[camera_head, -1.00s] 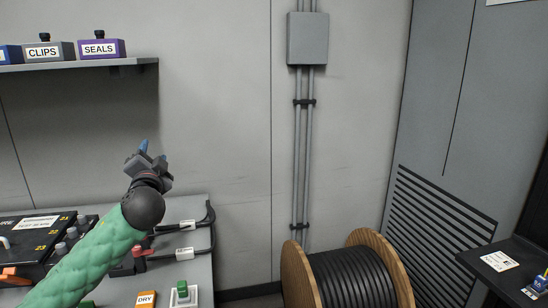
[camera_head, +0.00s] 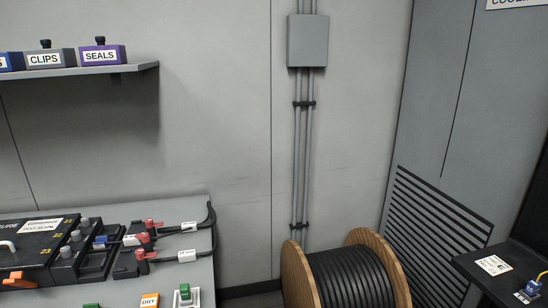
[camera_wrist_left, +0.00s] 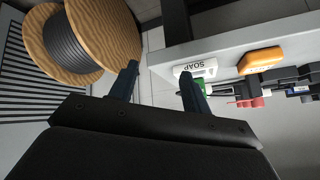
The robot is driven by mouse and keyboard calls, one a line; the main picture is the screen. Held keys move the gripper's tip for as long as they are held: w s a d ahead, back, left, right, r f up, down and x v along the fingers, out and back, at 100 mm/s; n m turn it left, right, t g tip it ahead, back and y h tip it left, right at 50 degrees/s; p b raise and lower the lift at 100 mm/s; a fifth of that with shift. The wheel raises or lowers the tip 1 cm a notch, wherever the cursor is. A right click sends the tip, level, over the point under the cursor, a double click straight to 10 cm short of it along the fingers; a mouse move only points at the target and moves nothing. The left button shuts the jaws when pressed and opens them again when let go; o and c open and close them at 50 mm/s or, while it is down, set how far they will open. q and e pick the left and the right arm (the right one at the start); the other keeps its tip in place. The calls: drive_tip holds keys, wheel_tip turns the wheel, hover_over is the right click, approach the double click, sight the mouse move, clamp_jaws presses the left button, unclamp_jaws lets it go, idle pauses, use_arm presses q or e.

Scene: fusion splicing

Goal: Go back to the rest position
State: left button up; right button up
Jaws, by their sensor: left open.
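My left gripper (camera_wrist_left: 160,82) shows in the left wrist view with its two dark blue fingers apart and nothing between them. Its fingertips show against the pale floor, between the cable spool and the workbench edge. No arm or gripper of mine shows in the head view. My right gripper is in neither view.
The workbench (camera_head: 203,268) at left bears a black splicing unit (camera_head: 35,245), cables with red connectors and small labelled blocks. A wooden cable spool (camera_head: 350,276) stands right of it. A shelf (camera_head: 100,70) with labelled boxes is above. A dark surface (camera_head: 500,262) is at right.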

use_arm(q)
drive_tip(key=s+d+f+g+p, duration=0.1)
drive_tip(key=s+f+g, duration=0.1)
drive_tip(key=s+f, duration=0.3)
drive_tip(key=s+d+f+n+g+h+p, duration=0.1)
drive_tip(key=s+f, duration=0.4)
drive_tip(key=s, duration=0.7)
drive_tip(key=s+d+f+n+g+p, duration=0.1)
drive_tip(key=s+d+f+g, duration=0.2)
drive_tip(key=s, duration=0.6)
wheel_tip(320, 180, down, 3)
drive_tip(key=shift+r+h, duration=0.2)
drive_tip(key=shift+h, duration=0.1)
